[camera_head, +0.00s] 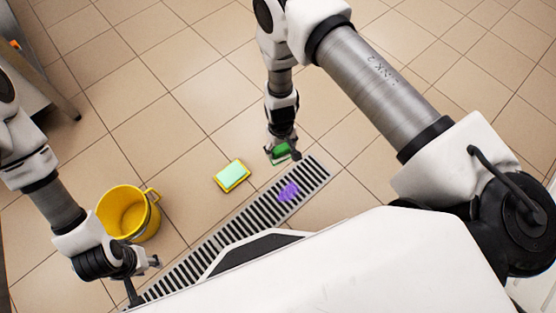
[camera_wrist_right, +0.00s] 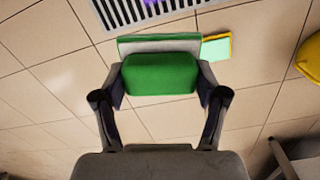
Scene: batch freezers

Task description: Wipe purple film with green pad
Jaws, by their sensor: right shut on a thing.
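A purple film (camera_head: 288,192) lies on the floor drain grate in the head view; part of it shows at the top edge of the right wrist view (camera_wrist_right: 152,2). My right gripper (camera_head: 283,148) is shut on a green pad (camera_wrist_right: 160,74), which it holds just beyond the grate, up and left of the film in the head view. The pad also shows in the head view (camera_head: 279,152), partly hidden by the fingers. My left gripper (camera_head: 146,275) is low at the left, near the grate's near end; its fingers are too small to read.
A long slotted drain grate (camera_head: 314,176) runs diagonally across the tiled floor. A yellow tray with a pale green sheet or pad (camera_head: 232,174) lies left of the film. A yellow bucket (camera_head: 128,212) stands near my left arm. A metal table leg is at upper left.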

